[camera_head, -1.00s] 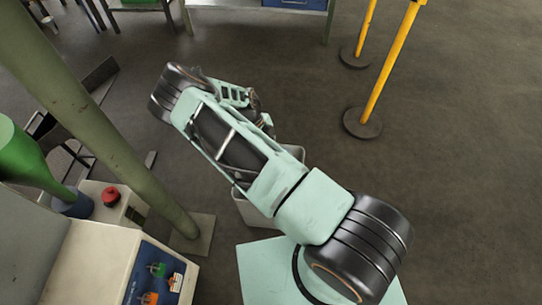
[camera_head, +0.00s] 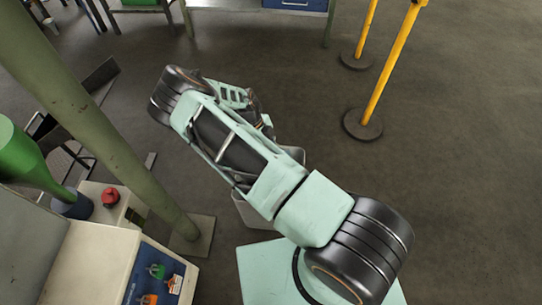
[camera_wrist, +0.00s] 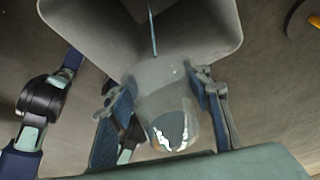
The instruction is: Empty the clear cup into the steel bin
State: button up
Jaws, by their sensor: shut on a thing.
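The clear cup (camera_wrist: 160,92) is between the two fingers of my gripper (camera_wrist: 165,106), which is shut on it, in the wrist view. A dark patch with bright white edges shows through its lower part; I cannot tell whether this is contents or reflection. The grey steel bin (camera_wrist: 80,22) opens behind the cup at the top of the wrist view. The cup overlaps the bin's near edge there; its tilt is unclear. In the head view the bin (camera_head: 248,212) is mostly hidden behind my arm, and the cup cannot be made out.
A green-grey post (camera_head: 100,130) stands left of my arm. Yellow posts (camera_head: 390,70) stand at upper right. Open floor lies to the right.

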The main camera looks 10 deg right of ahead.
jog(key=shift+w+a+f+g+h+b, duration=0.1)
jog(key=shift+a+g+h+b, duration=0.25)
jog(key=shift+b, duration=1.35)
jog(key=shift+d+h+b, duration=0.1)
jog(key=shift+h+b, duration=0.2)
jog(key=shift+h, duration=0.05)
dwell(1.1)
